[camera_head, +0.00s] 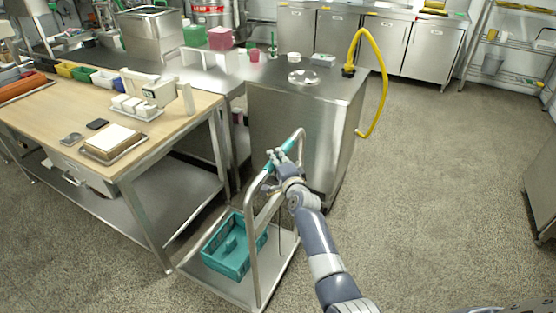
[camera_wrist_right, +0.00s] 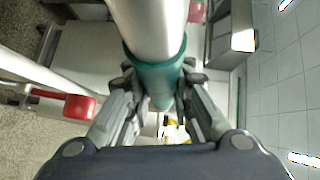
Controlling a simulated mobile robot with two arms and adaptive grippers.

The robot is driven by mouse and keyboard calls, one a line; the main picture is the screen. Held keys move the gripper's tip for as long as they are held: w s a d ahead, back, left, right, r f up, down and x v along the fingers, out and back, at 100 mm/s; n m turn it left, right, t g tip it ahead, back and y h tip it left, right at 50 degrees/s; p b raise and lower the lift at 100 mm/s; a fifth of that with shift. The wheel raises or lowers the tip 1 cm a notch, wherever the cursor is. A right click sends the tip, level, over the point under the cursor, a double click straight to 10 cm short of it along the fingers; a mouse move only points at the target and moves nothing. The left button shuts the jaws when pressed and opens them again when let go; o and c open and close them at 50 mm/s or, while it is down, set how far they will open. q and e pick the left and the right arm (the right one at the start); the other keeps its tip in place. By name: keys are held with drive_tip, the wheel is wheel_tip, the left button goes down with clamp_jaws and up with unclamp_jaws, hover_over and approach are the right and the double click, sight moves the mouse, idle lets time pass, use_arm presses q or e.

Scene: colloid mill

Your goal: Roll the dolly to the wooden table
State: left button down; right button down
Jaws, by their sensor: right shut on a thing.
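The dolly (camera_head: 213,283) is a low metal platform with an upright tubular handle (camera_head: 254,262) and teal grip sleeves. It stands on the floor close to the front right corner of the wooden table (camera_head: 185,115). My right gripper (camera_head: 278,161) is shut on the dolly handle at a teal sleeve. In the right wrist view the fingers close around the teal sleeve (camera_wrist_right: 158,78) on the metal tube. A teal crate (camera_head: 228,258) rests on the dolly platform. My left gripper is not in view.
A steel cabinet (camera_head: 300,125) with a yellow hose (camera_head: 382,80) on top stands just beyond the dolly. The wooden table holds a scale, trays and colored bins. Open speckled floor (camera_head: 430,190) lies to the right. A steel unit (camera_head: 541,185) stands at the right edge.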

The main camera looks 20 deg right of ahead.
drive_tip(key=shift+a+r, duration=0.1)
drive_tip(key=shift+r, duration=0.05)
drive_tip(key=c, duration=1.7)
unclamp_jaws()
drive_tip(key=shift+w, duration=0.1)
drive_tip(key=shift+o, duration=1.4)
drive_tip(key=shift+w+a, duration=0.1)
drive_tip(key=shift+w, duration=0.05)
drive_tip(key=s+a+r, duration=0.1)
drive_tip(key=s, duration=1.1)
drive_tip(key=shift+r, duration=0.2)
drive_tip(key=shift+f, duration=0.1)
